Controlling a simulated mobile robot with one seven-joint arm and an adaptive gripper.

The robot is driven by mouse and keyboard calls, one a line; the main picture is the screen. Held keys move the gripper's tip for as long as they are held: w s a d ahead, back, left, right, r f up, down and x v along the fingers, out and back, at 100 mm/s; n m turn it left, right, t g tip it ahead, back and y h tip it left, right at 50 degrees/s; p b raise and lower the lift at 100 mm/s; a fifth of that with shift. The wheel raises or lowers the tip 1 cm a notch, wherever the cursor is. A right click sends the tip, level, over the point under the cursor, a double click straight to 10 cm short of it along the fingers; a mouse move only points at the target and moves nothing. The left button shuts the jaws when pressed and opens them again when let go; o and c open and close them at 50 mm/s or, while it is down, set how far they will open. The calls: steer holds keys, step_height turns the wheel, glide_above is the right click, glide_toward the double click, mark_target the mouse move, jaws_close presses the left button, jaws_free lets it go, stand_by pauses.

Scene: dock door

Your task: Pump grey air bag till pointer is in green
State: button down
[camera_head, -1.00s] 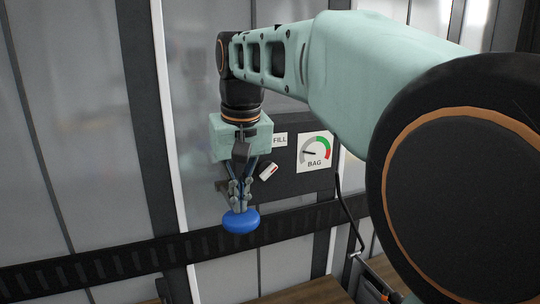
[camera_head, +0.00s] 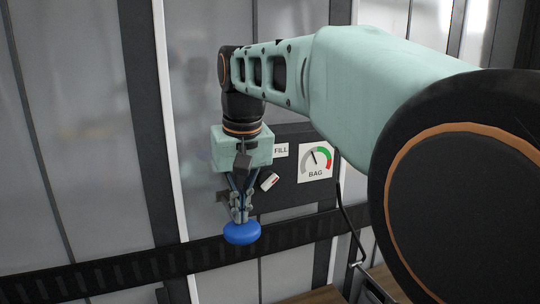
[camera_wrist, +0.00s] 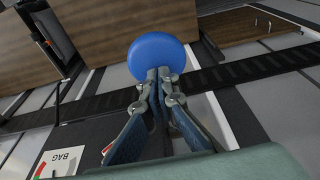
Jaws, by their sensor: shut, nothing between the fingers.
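The blue round knob (camera_head: 242,233) is below my gripper (camera_head: 240,218), whose fingers are shut with their tips against its top. In the wrist view the knob (camera_wrist: 156,57) is at the tips of my gripper (camera_wrist: 158,75), with nothing between the fingers. The gauge labelled BAG (camera_head: 316,162) is on the dark panel; its pointer leans up and left, in the grey part, left of the green band. The gauge is partly cut off in the wrist view (camera_wrist: 57,162). The grey air bag cannot be made out.
A FILL label (camera_head: 281,150) and a small red-and-white piece (camera_head: 269,181) are on the panel (camera_head: 290,195). A black hose (camera_head: 346,215) hangs at its right. A dark slotted rail (camera_head: 110,267) crosses the grey wall. Brown wooden surfaces (camera_wrist: 115,25) show in the wrist view.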

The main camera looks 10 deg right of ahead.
steer(key=shift+r+p, duration=1.9)
steer(key=shift+r, duration=0.5)
steer(key=shift+f, duration=0.15)
steer(key=shift+f+b, duration=2.85)
steer(key=shift+f, duration=0.9)
step_height(320, 180, up, 8)
steer(key=p, duration=0.7)
steer(key=shift+f, duration=0.1)
steer(key=shift+r+p, duration=0.55)
steer(key=shift+r, duration=1.95)
steer(key=shift+d, duration=0.1)
